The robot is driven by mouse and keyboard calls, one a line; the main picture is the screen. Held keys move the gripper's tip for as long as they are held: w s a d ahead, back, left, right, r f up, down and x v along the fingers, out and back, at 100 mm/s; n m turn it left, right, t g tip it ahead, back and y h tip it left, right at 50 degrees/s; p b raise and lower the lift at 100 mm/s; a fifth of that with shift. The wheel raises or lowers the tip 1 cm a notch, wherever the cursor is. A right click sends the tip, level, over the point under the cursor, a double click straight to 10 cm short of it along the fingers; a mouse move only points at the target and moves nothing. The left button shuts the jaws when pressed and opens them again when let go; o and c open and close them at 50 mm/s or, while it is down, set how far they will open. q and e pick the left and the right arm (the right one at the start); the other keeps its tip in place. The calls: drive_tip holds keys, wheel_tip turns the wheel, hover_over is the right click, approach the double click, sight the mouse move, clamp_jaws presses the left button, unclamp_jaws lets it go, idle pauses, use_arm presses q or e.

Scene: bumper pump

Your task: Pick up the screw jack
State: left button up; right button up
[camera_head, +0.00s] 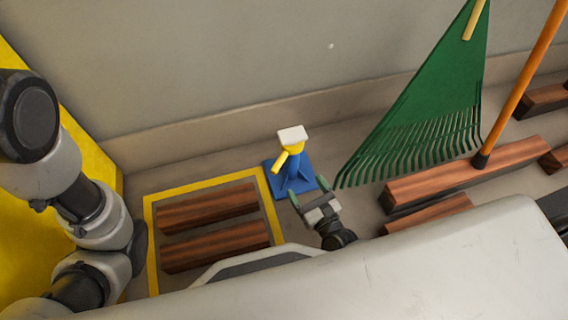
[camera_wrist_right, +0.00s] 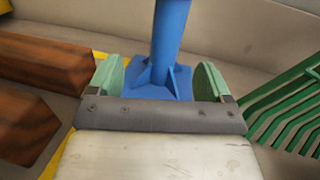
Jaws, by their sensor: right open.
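The screw jack (camera_head: 295,163) stands upright on the floor in the head view, with a blue base and column, a yellow collar with a handle, and a white top plate. Its blue column (camera_wrist_right: 170,40) also shows in the right wrist view, with the top out of frame. My right gripper (camera_head: 308,196) is open in front of the jack's base, its green-padded fingers pointing at it. In the right wrist view the fingers (camera_wrist_right: 160,80) lie left and right of the lower column and base, with nothing gripped. My left arm is at the left, but its gripper is not visible.
Wooden beams (camera_head: 208,208) lie inside a yellow floor outline left of the jack. A green rake (camera_head: 425,115) leans at the right near more beams (camera_head: 468,172) and an orange pole (camera_head: 522,80). The wall is close behind. A large pale surface (camera_head: 430,265) fills the foreground.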

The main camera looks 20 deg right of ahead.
sight(295, 162)
drive_tip(key=shift+w+f+m, duration=0.1)
drive_tip(key=shift+f+m, duration=0.2)
drive_tip(key=shift+f, duration=0.2)
drive_tip(key=b+x, duration=0.2)
drive_tip(key=x, duration=0.2)
drive_tip(key=shift+w+f, duration=0.1)
drive_tip(key=shift+w, duration=0.25)
drive_tip(key=x, duration=0.1)
drive_tip(key=b+x, duration=0.1)
drive_tip(key=x, duration=0.1)
drive_tip(key=d+b+x, duration=0.1)
drive_tip(key=x, duration=0.1)
drive_tip(key=shift+w+a+r, duration=0.1)
drive_tip(key=shift+w+r, duration=0.2)
drive_tip(key=shift+r, duration=0.1)
drive_tip(key=shift+w+r, duration=0.1)
drive_tip(key=shift+w, duration=0.15)
drive_tip(key=shift+c, duration=0.5)
clamp_jaws()
drive_tip(key=shift+r, duration=0.2)
